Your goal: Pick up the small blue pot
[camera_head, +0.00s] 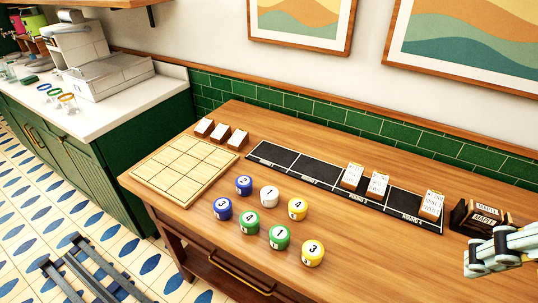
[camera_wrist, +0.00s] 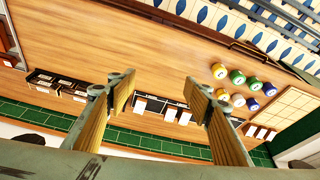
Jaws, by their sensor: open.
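Two blue pots stand upright on the wooden counter. One, marked 2 (camera_head: 244,185), is further back; the other, marked 3 (camera_head: 222,208), is nearer the front. The back one looks slightly smaller, but I cannot tell if that is only distance. In the wrist view the back blue pot (camera_wrist: 253,104) and the front blue pot (camera_wrist: 269,89) are at the right. My gripper (camera_head: 477,256) is at the right edge of the head view, far from both pots. In the wrist view my gripper (camera_wrist: 158,88) is open with nothing between its fingers.
Close beside stand a white pot (camera_head: 269,196), yellow pots (camera_head: 298,208) (camera_head: 313,252) and green pots (camera_head: 249,222) (camera_head: 279,237). A wooden grid board (camera_head: 150,185) lies left, a black card strip (camera_head: 275,158) behind, and a dark card holder (camera_head: 460,215) near my gripper. The counter's right front is clear.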

